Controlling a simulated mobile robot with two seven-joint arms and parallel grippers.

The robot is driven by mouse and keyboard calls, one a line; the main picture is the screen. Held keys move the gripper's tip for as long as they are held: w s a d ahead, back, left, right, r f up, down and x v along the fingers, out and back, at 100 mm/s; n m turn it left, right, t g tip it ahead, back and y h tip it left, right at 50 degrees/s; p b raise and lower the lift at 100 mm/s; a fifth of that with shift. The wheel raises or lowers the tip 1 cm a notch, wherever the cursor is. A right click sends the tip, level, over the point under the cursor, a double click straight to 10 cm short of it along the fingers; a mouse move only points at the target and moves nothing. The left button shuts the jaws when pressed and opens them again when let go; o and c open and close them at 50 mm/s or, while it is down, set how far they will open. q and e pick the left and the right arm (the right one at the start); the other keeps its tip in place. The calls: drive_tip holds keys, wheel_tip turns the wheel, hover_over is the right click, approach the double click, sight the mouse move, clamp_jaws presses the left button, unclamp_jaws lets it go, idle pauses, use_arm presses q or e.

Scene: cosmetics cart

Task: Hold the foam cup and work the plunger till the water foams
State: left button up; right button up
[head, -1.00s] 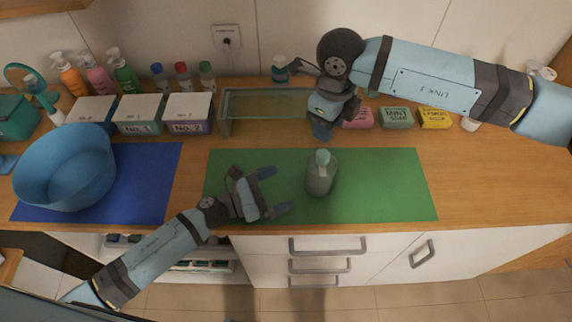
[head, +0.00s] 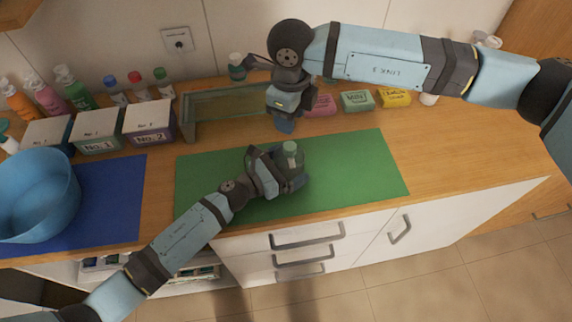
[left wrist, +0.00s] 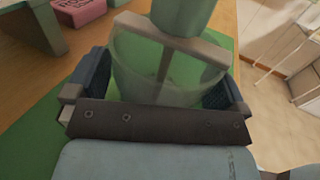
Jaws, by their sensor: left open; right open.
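The foam cup (head: 294,166) is a clear, greenish vessel with a pale green plunger top (head: 290,148), standing upright on the green mat (head: 352,165). My left gripper (head: 277,172) is open around the cup's body. In the left wrist view the cup (left wrist: 150,82) stands between the two dark finger pads, with the plunger top (left wrist: 184,16) above it and a pale bar across its rim. I cannot tell whether the pads touch it. My right gripper (head: 286,124) is open and points down behind the cup, apart from it.
A blue basin (head: 35,200) stands on a blue mat (head: 112,208) at the left. Labelled boxes (head: 150,120), bottles (head: 75,88), a glass-topped stand (head: 225,110) and soap bars (head: 356,101) line the back. The right part of the green mat is clear.

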sight(290, 145)
use_arm(q)
drive_tip(key=c, duration=0.9)
drive_tip(key=shift+c, duration=0.4)
use_arm(e)
drive_tip(key=shift+o, duration=1.5)
drive_tip(key=shift+r, duration=0.1)
wheel_tip(290, 145, down, 10)
drive_tip(key=m, duration=0.3)
drive_tip(key=shift+m, duration=0.4)
